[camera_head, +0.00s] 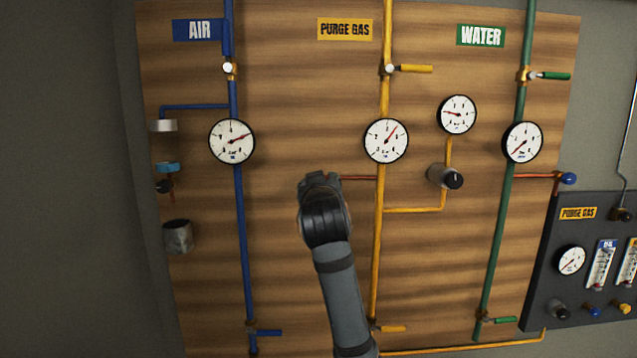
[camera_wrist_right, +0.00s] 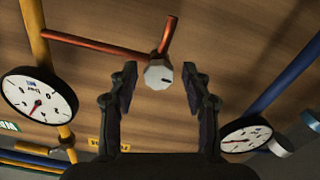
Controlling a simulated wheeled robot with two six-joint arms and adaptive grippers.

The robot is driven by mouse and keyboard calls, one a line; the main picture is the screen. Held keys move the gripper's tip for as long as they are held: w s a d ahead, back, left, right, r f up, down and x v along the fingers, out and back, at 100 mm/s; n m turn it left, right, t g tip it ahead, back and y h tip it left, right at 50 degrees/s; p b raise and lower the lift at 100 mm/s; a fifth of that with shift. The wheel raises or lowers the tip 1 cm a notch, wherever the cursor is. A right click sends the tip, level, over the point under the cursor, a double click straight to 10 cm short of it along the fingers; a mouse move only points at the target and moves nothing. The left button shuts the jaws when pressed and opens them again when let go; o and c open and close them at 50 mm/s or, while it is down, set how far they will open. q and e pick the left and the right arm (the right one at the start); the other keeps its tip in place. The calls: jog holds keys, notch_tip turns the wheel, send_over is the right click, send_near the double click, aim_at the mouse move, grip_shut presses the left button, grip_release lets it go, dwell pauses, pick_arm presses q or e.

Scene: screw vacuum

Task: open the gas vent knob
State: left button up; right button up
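A small pale faceted knob (camera_wrist_right: 158,75) with a dark mark sits where two red pipes meet in the right wrist view. One red pipe (camera_wrist_right: 95,45) runs to the yellow purge gas pipe; in the head view this red pipe (camera_head: 360,178) runs left from the yellow line (camera_head: 379,240) below its gauge. My right gripper (camera_wrist_right: 159,82) is open, with one finger on each side of the knob and gaps on both sides. In the head view my right gripper (camera_head: 320,183) hides the knob. My left gripper is in neither view.
The purge gas gauge (camera_head: 386,140) and air gauge (camera_head: 232,141) flank the gripper on the wooden panel. A black-faced knob (camera_head: 446,177) and a water gauge (camera_head: 522,142) are to the right. The blue air pipe (camera_head: 241,220) runs down on the left; bare wood lies between.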

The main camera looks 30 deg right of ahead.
jog(key=shift+d, duration=0.1)
grip_shut()
jog(key=shift+n, duration=0.3)
jog(key=shift+f+n, duration=0.1)
jog(key=shift+n, duration=9)
jog(key=shift+o, duration=1.4)
grip_release()
